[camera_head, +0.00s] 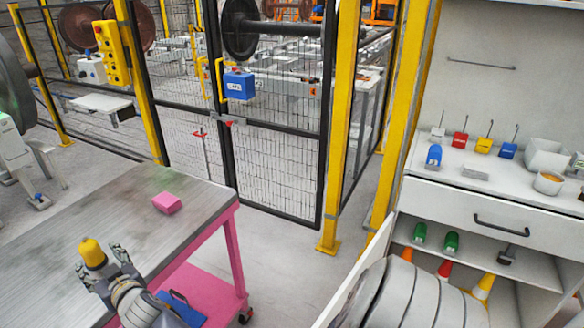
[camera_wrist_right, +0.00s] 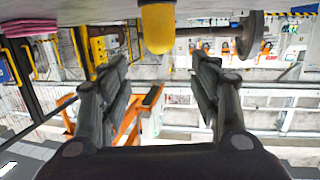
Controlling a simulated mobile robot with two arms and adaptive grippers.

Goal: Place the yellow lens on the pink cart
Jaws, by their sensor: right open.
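The yellow lens (camera_head: 92,252), a small rounded cap shape, stands upright on the grey top of the pink cart (camera_head: 60,225) at lower left in the head view. My right gripper (camera_head: 101,265) is open beside it, its fingers pointing toward the lens from the near side. The right wrist view is upside down. There the lens (camera_wrist_right: 157,28) hangs from the top edge, between and beyond the open fingertips (camera_wrist_right: 161,62), with a gap on both sides. The fingers do not close on it. My left gripper is not in view.
A black mesh fence with yellow posts (camera_head: 340,130) stands behind. A white cabinet with shelves (camera_head: 480,205) stands at right. The cart's middle is clear.

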